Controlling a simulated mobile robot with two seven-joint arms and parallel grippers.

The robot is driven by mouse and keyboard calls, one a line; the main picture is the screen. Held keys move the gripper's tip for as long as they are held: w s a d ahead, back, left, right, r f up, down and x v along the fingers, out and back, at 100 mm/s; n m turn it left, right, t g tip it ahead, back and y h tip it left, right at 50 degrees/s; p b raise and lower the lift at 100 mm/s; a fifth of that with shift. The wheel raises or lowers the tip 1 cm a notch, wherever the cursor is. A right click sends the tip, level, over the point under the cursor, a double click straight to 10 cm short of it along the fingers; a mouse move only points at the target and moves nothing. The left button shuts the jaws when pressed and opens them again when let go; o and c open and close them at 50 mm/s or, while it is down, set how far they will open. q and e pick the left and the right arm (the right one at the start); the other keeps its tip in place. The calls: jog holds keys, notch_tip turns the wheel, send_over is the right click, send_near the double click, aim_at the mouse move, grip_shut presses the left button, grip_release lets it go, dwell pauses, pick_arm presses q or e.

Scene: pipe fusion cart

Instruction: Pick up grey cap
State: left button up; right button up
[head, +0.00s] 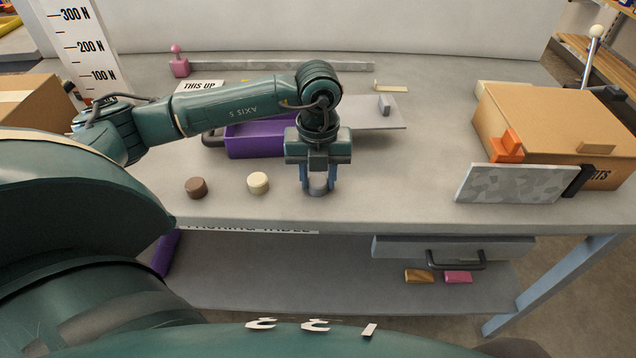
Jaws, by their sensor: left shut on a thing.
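The grey cap (318,184) is a short grey cylinder near the front edge of the grey table (400,205). My left gripper (318,181) points straight down, with its blue fingers on either side of the cap, shut on it. The cap's upper part is partly hidden by the gripper. I cannot tell whether the cap still touches the tabletop. My right gripper is not in view.
A cream cap (258,183) and a brown cap (196,187) stand left of the gripper. A purple tray (250,146) lies behind it. A cardboard box (550,125) and a speckled panel (510,184) are at right. Between gripper and panel the table is clear.

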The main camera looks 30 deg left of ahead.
pick_arm(q)
jog(key=c, duration=0.3)
jog(key=shift+r, duration=0.1)
